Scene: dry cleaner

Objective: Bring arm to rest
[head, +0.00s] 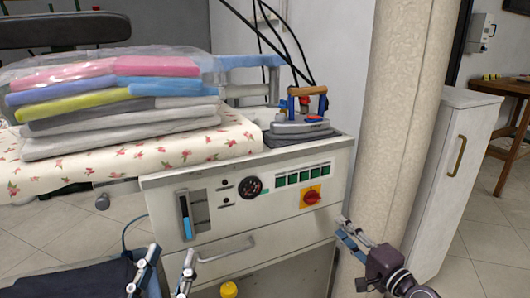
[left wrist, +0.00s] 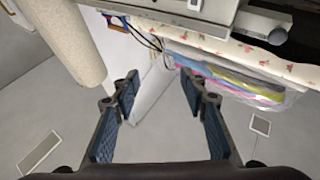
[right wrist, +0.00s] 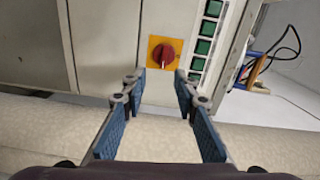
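My left gripper (head: 171,254) is low at the bottom of the head view, in front of the ironing station's drawer. In the left wrist view its two fingers (left wrist: 160,76) stand apart with nothing between them. My right gripper (head: 343,229) is at the right front corner of the station, in front of the beige column. In the right wrist view its fingers (right wrist: 160,76) are also apart and empty, with the orange plate and red rotary switch (right wrist: 162,55) beyond them.
The ironing station (head: 160,215) has a control panel and an iron (head: 300,125) on top. Folded clothes in plastic (head: 110,90) lie on the flowered board (head: 190,149). A beige column (head: 405,110) and white cabinet (head: 452,190) stand at right. A yellow-capped item (head: 229,290) is below the drawer.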

